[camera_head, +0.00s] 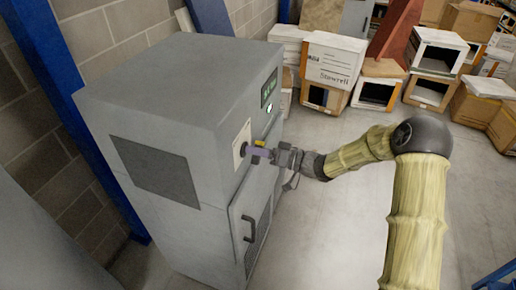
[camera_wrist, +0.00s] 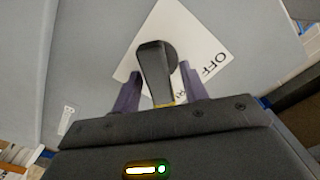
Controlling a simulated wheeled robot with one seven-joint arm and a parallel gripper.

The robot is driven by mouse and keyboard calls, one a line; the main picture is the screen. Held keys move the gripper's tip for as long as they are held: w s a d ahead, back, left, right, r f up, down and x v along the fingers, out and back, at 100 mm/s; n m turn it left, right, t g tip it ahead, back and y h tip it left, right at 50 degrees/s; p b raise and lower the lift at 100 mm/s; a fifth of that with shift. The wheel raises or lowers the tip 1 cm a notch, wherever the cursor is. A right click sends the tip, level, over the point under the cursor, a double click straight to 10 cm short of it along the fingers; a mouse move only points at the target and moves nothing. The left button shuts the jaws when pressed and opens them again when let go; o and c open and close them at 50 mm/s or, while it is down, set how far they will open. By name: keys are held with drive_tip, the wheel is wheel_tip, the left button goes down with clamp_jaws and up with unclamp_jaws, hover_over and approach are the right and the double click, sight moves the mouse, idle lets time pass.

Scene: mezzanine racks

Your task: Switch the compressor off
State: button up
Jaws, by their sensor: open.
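The compressor (camera_head: 160,120) is a tall grey cabinet standing at the left in the head view. Its front carries a pale switch plate, which shows in the wrist view (camera_wrist: 208,45) with the word OFF at its right. A dark rotary switch handle (camera_wrist: 153,65) sits on the plate. My gripper (camera_head: 255,153) is at the switch, at the end of my arm. In the wrist view its two purple fingers (camera_wrist: 160,88) are open, one on each side of the handle. Whether either finger touches the handle I cannot tell.
A green display and a lit white indicator (camera_head: 268,109) are above the switch. A door with a dark handle (camera_head: 249,228) is below it. Several cardboard boxes (camera_head: 333,60) stand at the back. The floor (camera_head: 330,230) right of the compressor is clear.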

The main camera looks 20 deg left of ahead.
clamp_jaws()
drive_tip(key=shift+f+n+b, duration=0.15)
drive_tip(key=shift+n+b, duration=0.25)
drive_tip(key=shift+b, duration=0.15)
drive_tip(key=n+b, duration=0.2)
drive_tip(key=b, duration=0.1)
drive_tip(key=shift+n, duration=0.3)
drive_tip(key=n+b, duration=0.1)
drive_tip(key=b, duration=0.1)
drive_tip(key=n+b, duration=0.4)
drive_tip(key=shift+s+f, duration=0.1)
drive_tip(key=shift+s, duration=0.15)
drive_tip(key=n+b, duration=0.4)
drive_tip(key=b, duration=0.1)
drive_tip(key=shift+s+n, duration=0.15)
drive_tip(key=shift+n, duration=0.25)
drive_tip(key=n+b, duration=0.3)
drive_tip(key=shift+s, duration=0.1)
